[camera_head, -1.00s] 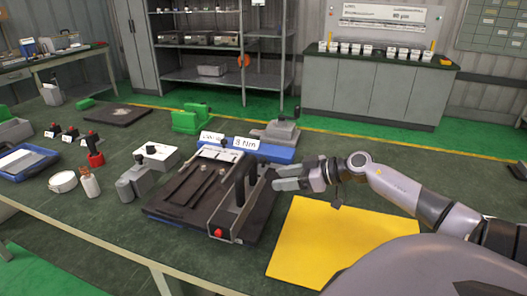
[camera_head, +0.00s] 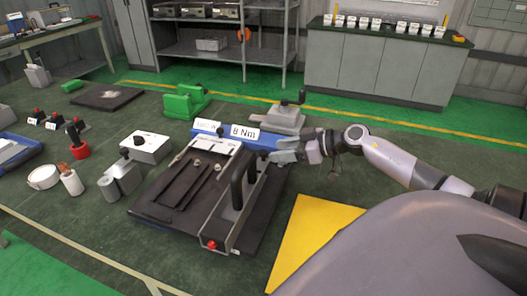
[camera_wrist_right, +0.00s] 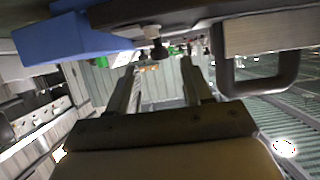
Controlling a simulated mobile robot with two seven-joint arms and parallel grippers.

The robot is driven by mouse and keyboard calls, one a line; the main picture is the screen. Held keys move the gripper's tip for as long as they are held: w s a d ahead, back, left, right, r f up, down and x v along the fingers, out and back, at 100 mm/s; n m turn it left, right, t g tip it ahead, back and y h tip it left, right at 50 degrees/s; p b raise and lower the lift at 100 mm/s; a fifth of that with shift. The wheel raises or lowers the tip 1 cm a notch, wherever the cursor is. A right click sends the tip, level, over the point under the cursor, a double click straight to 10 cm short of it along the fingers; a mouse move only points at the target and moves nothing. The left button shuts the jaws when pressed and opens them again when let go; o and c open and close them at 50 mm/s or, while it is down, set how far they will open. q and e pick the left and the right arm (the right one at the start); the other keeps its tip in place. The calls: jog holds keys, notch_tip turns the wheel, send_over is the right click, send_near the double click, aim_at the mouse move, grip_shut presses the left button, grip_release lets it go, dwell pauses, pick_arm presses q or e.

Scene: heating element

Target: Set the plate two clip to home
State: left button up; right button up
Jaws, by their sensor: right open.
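A dark fixture plate (camera_head: 165,205) with long slots lies on the green bench in the head view. A grey rail with a black handle (camera_head: 237,188) and a red knob (camera_head: 211,245) runs along its right side. A blue block (camera_head: 207,127) with a "8 Nm" label (camera_head: 245,132) stands at its back edge. My right gripper (camera_head: 280,151) is at the back right corner of the fixture, beside the label. In the right wrist view its fingers (camera_wrist_right: 158,78) are apart, with a small dark knob (camera_wrist_right: 155,50) beyond them. I cannot tell which part is the plate two clip.
A grey vise-like device (camera_head: 277,118) stands behind the gripper and a green one (camera_head: 187,102) farther left. A yellow sheet (camera_head: 313,235) lies right of the fixture. A white box (camera_head: 146,147), grey block (camera_head: 120,178) and small bottle (camera_head: 71,181) stand left.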

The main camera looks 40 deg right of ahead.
aim_at(263, 152)
jog(key=shift+x, duration=3)
grip_shut()
